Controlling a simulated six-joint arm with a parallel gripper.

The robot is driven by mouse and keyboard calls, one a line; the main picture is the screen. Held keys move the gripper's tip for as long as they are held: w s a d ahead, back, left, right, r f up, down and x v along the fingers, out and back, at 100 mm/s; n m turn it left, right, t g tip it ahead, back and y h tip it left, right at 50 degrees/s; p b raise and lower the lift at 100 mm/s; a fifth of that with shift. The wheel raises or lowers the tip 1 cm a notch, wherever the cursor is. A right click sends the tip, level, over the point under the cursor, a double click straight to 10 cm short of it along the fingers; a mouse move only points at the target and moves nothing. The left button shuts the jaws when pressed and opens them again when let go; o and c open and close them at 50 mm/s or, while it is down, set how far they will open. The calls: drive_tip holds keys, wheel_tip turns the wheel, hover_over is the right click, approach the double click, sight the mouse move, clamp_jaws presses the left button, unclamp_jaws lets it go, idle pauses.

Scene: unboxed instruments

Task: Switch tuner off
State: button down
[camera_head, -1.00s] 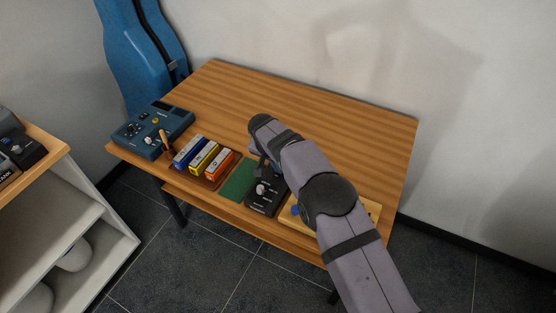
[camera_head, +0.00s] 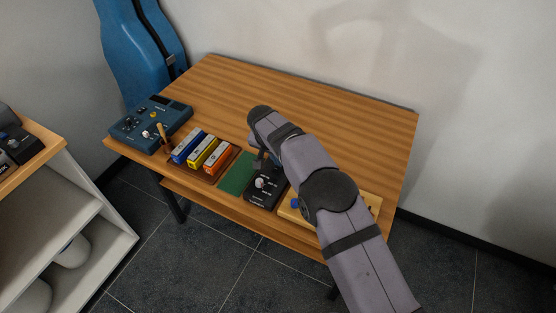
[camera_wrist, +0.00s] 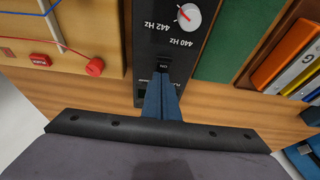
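The tuner is a black box (camera_head: 258,199) near the front edge of the wooden table, partly behind my arm in the head view. In the wrist view its dark face (camera_wrist: 197,62) shows a white knob with a red pointer (camera_wrist: 188,16), the marks 440 Hz and 442 Hz, and a small black switch (camera_wrist: 163,67) marked ON. My gripper (camera_wrist: 161,82) has its blue fingers together with nothing seen between them. The fingertips are right at the switch; I cannot tell whether they touch it. They cover part of the tuner's lower face.
A green mat (camera_head: 238,174) and a tray of blue, yellow and orange boxes (camera_head: 201,150) lie left of the tuner. A yellow wooden box (camera_head: 289,213) with knobs stands close on its right. A blue device (camera_head: 148,125) stands at the far left. The table's back is clear.

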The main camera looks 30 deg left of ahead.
drive_tip(key=shift+s+d+f, duration=0.2)
drive_tip(key=shift+s+f, duration=0.4)
drive_tip(key=shift+s, duration=0.4)
drive_tip(key=shift+r, duration=0.6)
wheel_tip(320, 180, up, 4)
drive_tip(key=shift+s+a+r+p, duration=0.15)
drive_tip(key=shift+r+p, duration=0.1)
drive_tip(key=shift+p, duration=0.9)
drive_tip(key=b+v, duration=0.3)
drive_tip(key=v, duration=0.6)
drive_tip(key=shift+r+b, duration=0.15)
drive_tip(key=shift+b, duration=0.2)
